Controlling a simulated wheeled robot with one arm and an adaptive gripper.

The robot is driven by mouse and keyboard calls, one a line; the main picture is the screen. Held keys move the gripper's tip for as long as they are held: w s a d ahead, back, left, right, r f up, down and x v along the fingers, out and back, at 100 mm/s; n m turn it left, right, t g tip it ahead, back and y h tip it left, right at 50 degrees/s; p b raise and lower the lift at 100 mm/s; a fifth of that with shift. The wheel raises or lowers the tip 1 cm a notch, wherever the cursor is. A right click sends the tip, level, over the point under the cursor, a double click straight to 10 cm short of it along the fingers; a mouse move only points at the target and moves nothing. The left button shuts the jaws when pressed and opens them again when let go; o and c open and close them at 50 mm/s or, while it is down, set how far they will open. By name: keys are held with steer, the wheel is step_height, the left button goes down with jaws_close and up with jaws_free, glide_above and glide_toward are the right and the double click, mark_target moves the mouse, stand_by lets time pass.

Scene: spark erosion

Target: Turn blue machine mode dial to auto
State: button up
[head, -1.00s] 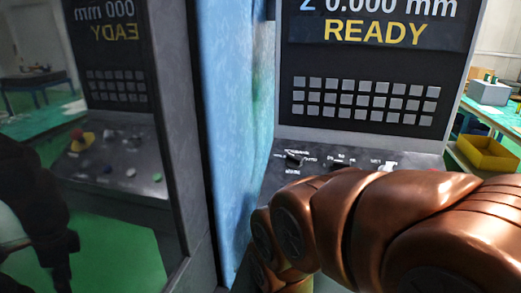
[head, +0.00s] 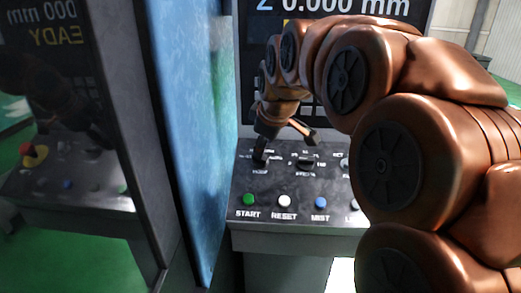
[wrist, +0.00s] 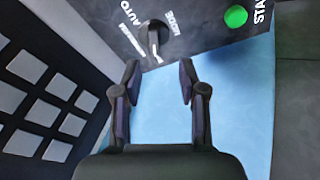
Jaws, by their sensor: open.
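The mode dial (wrist: 153,38) is a dark knob on the dark control panel, with the labels AUTO and MODE beside it in the wrist view. A longer label, too small to read, lies near AUTO. I cannot tell for sure which label the knob points at. My gripper (wrist: 160,70) is open and empty, its two fingertips just short of the knob, which lies ahead between them. In the head view my gripper (head: 284,138) hangs over the panel's left dial (head: 260,160) and partly hides it.
A second dial (head: 306,162) is to the right. Green START (head: 249,200), white RESET (head: 285,201) and blue MIST (head: 321,202) buttons line the panel's front. A keypad (wrist: 45,95) and screen (head: 335,10) rise behind. A blue wall (head: 190,120) stands left.

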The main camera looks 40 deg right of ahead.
steer(key=shift+w+d+p+x, duration=0.15)
steer(key=shift+p+x, duration=0.55)
steer(key=shift+x, duration=1.2)
steer(key=shift+w+d+p+x, duration=0.15)
steer(key=shift+p+x, duration=0.55)
steer(key=shift+x, duration=1.2)
steer(key=shift+s+r, duration=0.15)
jaws_close()
